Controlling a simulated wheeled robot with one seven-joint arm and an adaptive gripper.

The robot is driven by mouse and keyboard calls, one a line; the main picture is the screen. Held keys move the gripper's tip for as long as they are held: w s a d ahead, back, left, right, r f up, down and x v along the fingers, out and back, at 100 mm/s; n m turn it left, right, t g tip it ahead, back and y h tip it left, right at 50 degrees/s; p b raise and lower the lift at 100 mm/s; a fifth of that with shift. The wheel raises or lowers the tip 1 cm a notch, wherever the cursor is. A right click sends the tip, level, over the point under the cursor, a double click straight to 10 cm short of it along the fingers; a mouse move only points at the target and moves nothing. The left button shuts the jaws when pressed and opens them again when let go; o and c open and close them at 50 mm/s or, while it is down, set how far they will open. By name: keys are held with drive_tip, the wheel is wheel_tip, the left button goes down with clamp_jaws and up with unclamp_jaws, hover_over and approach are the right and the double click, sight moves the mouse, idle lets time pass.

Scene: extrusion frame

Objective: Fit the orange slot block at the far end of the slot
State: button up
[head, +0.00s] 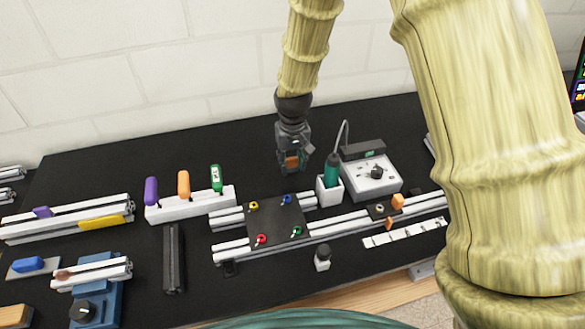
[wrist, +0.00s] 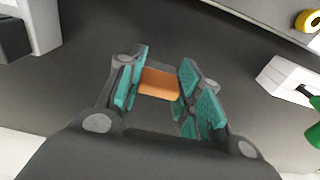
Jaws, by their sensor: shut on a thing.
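The block also shows between the fingers in the head view (head: 293,161), clear of the rails. The long silver extrusion rail (head: 345,226) with its slot runs across the front right of the table. A dark plate with a round fitting (head: 380,210) and an upright orange piece (head: 397,202) sit on its right part.
A dark plate with coloured knobs (head: 274,222) bridges two rails left of centre. A green-handled tool (head: 332,168) stands in a white holder (head: 329,190), beside a grey control box (head: 371,176). A white rack (head: 190,203) holds several coloured handles. Open table lies behind the rack.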

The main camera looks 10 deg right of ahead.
sight(292, 167)
drive_tip(key=f, duration=0.2)
drive_tip(key=f+p, duration=0.1)
drive_tip(key=shift+w+f, duration=0.1)
drive_tip(key=shift+w, duration=0.15)
drive_tip(key=shift+s+f, duration=0.15)
drive_tip(key=shift+f, duration=0.1)
drive_tip(key=shift+f, duration=0.1)
drive_tip(key=o, duration=1)
